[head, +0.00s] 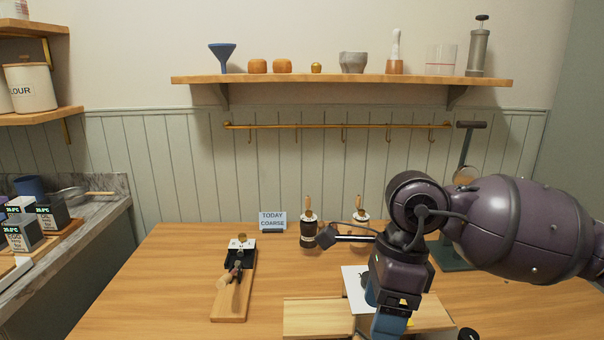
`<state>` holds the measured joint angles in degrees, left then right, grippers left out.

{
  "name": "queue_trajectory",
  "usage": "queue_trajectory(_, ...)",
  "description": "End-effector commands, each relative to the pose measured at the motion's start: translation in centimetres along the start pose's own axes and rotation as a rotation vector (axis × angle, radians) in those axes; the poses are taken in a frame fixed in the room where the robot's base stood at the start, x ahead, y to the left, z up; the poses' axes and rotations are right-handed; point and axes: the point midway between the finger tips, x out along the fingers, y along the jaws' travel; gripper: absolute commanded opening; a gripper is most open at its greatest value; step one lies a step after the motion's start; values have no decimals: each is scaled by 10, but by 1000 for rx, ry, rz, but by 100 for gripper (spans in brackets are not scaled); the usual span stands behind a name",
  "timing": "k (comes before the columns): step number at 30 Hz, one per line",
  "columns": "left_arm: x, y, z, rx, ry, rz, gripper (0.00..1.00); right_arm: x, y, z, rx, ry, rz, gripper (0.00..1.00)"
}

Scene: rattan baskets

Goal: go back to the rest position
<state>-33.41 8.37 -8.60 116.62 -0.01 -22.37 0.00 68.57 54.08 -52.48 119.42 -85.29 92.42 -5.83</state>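My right arm comes in from the right, and its dark purple wrist hangs over the front right of the wooden table (170,278). My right gripper (390,323) points down at the bottom edge, above or in front of a light wooden board (315,318). Its blue part shows, but the fingertips are cut off or hidden, so I cannot tell whether it is open or holds anything. My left gripper and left arm are not in view.
A wooden board (230,308) with a black device and a brush lies left of centre. A white card (352,283) and a green stand (457,255) are near my arm. The table's left side is clear.

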Motion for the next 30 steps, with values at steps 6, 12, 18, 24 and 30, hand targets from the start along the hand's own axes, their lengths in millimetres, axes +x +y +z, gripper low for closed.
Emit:
queue_trajectory(6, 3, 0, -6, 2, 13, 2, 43, 35, 30, 28, 41, -233, 229, 69)
queue_trajectory(12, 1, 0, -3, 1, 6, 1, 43, 54, 63, 61, 159, -544, 512, 69)
queue_trajectory(18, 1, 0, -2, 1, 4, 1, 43, 51, 76, 83, 358, -869, 788, 69)
queue_trajectory(24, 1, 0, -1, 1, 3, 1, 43, 45, 63, 84, 632, -1180, 1038, 69)
queue_trajectory(30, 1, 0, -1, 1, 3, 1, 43, 50, 31, 60, 976, -1471, 1251, 69)
